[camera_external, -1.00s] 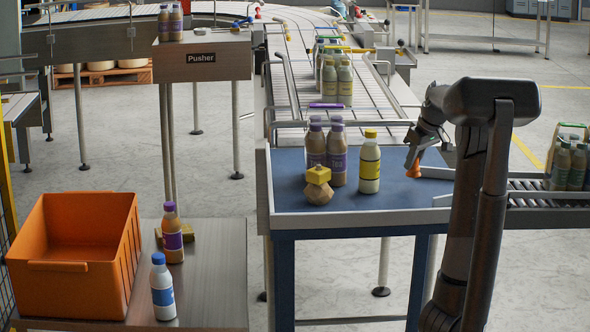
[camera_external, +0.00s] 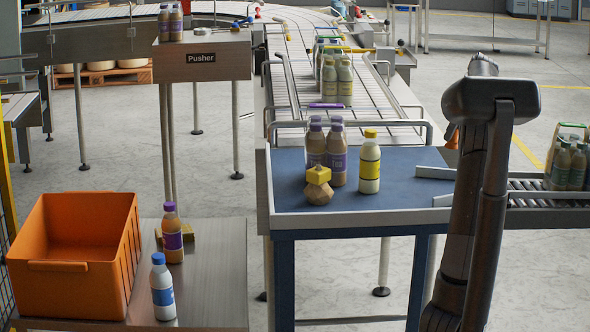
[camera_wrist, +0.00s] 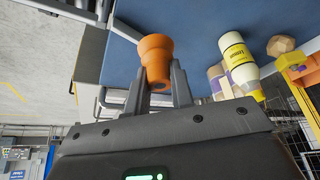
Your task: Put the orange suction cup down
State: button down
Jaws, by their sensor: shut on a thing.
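The orange suction cup (camera_wrist: 156,58) is between the two fingertips of my gripper (camera_wrist: 159,74) in the wrist view. The fingers are shut on it. In the wrist view it shows against the blue table top (camera_wrist: 200,28), near the table's edge; I cannot tell its height. In the external view a small orange patch of the cup (camera_external: 452,140) shows at the left side of my arm, above the right part of the blue table (camera_external: 410,200). The rest of the cup and my gripper are hidden behind my arm there.
A yellow-capped bottle (camera_external: 370,165), purple-capped bottles (camera_external: 337,160) and a yellow block (camera_external: 319,172) on a wooden polyhedron (camera_external: 318,194) stand on the blue table. Its right front is clear. A roller conveyor (camera_external: 540,203) adjoins at right. An orange crate (camera_external: 75,290) is at left.

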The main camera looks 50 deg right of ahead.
jog(key=w+d+f, duration=0.1)
jog(key=w+d, duration=0.5)
jog(key=w, duration=0.5)
jog(key=shift+n, duration=0.3)
jog(key=w+a+f, duration=0.1)
jog(key=w+f, duration=0.1)
jog(key=w, duration=0.1)
jog(key=w+a+f, duration=0.1)
jog(key=w+f, duration=0.2)
jog(key=w, duration=0.1)
jog(key=w+a+f, duration=0.2)
jog(key=w, duration=0.2)
jog(key=shift+w+a+f, duration=0.1)
jog(key=shift+w+f, duration=0.05)
jog(key=shift+f, duration=2)
jog(key=shift+f, duration=0.2)
jog(key=c, duration=1.3)
grip_release()
jog(key=shift+o, duration=0.2)
